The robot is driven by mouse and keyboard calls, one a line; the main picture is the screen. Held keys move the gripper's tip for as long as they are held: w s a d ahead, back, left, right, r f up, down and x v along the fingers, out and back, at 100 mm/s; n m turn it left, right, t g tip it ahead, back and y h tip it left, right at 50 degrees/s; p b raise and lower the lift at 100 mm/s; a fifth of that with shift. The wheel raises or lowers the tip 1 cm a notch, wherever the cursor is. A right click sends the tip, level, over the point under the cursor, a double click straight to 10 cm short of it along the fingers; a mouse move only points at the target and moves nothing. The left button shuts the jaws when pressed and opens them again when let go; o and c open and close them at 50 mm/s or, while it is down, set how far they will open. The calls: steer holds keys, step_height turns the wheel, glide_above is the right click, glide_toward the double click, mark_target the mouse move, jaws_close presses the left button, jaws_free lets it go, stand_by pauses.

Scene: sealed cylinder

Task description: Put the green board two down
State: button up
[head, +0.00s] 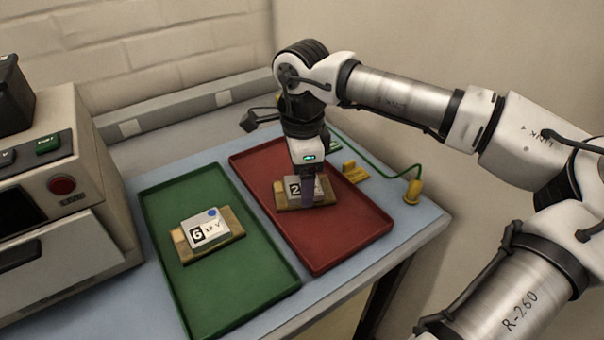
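A board marked 2 (293,189) is at the red tray (345,238), toward its middle. It shows a pale grey block with a white label on a tan base; I see no green on it. My gripper (308,190) points down at this board, with a dark finger in front of its near face. The finger hides part of the label. The other finger is hidden, so I cannot tell whether the gripper is shut on the board. I also cannot tell whether the board rests on the tray or is slightly raised.
A board marked 6 with a blue dot (208,230) lies in the green tray (240,297) on the left. A beige machine (75,190) stands at the far left. A yellow connector (412,192) with a green cable is right of the red tray, near the table (425,220) edge.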

step_height(320, 180, up, 12)
steer(key=shift+r, duration=0.15)
stand_by(0.6)
